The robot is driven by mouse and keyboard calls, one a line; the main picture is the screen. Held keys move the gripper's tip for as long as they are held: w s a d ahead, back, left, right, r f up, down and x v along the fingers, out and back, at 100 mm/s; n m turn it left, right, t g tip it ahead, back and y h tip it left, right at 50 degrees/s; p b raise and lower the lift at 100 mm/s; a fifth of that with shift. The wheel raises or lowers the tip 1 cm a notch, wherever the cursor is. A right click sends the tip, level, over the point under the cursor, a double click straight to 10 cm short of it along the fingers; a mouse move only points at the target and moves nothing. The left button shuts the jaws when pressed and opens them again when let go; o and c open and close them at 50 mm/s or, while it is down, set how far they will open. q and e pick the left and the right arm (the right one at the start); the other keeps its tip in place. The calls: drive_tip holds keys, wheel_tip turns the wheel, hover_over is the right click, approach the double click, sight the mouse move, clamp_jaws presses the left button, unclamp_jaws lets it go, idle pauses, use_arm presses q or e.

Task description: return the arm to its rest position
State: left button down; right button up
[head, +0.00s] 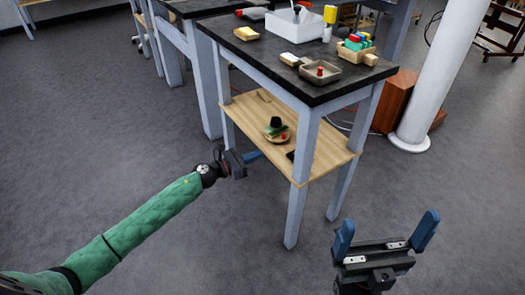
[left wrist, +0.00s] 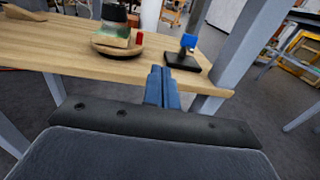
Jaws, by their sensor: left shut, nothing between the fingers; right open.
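My left arm in green reaches in from the left of the head view. My left gripper (head: 250,157) is at the left edge of the table's lower wooden shelf (head: 327,150). In the left wrist view its blue fingers (left wrist: 163,88) are together with nothing between them, in front of the shelf (left wrist: 70,50). My right gripper (head: 385,238) is at the bottom right of the head view, its two blue fingers wide apart and empty, over the floor.
On the shelf are a round plate (left wrist: 115,47) with items and a black-based blue object (left wrist: 188,42). A white column (head: 437,70) stands right. Floor at left is clear.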

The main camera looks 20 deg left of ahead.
use_arm(q)
drive_tip(key=shift+s+a, duration=0.3)
drive_tip(key=shift+s, duration=0.2)
drive_tip(key=shift+s+a, duration=0.25)
drive_tip(key=shift+s, duration=0.2)
